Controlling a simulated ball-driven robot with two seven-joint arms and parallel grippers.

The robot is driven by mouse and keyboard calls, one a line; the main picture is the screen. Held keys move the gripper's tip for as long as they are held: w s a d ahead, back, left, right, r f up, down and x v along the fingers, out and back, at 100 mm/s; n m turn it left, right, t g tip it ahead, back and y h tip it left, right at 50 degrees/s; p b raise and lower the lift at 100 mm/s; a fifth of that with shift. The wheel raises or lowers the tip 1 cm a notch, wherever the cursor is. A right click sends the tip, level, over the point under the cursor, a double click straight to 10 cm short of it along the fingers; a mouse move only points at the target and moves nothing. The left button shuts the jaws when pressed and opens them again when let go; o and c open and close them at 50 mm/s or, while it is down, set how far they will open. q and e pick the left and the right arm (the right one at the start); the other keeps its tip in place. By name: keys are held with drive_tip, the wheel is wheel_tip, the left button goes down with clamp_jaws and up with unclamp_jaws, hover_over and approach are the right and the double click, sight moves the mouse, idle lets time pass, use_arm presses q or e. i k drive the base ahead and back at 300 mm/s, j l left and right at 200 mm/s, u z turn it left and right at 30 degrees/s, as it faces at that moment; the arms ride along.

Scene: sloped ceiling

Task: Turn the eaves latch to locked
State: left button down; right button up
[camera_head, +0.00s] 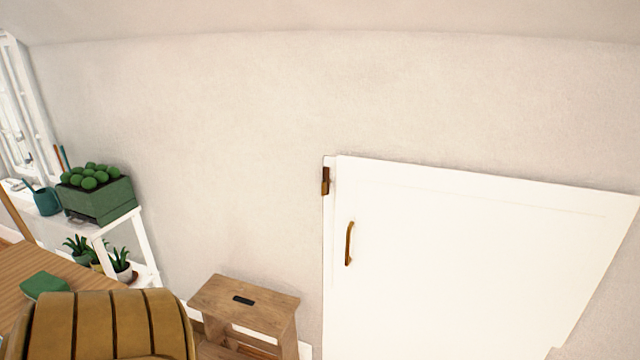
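The eaves latch (325,181) is a small brown-bronze piece at the upper left edge of the white eaves door (470,260). It looks upright, but it is too small to tell its exact setting. A curved bronze pull handle (348,243) sits below it on the door. The door looks closed in its frame. Neither of my grippers shows in the head view.
A wooden step stool (245,303) stands left of the door by the wall. A tan ribbed chair back (105,325) and a wooden table (50,272) are at lower left. A white shelf (148,245) holds a green planter (100,201). The wall above is bare.

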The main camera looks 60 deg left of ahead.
sight(325, 185)
drive_tip(key=u, duration=1.7)
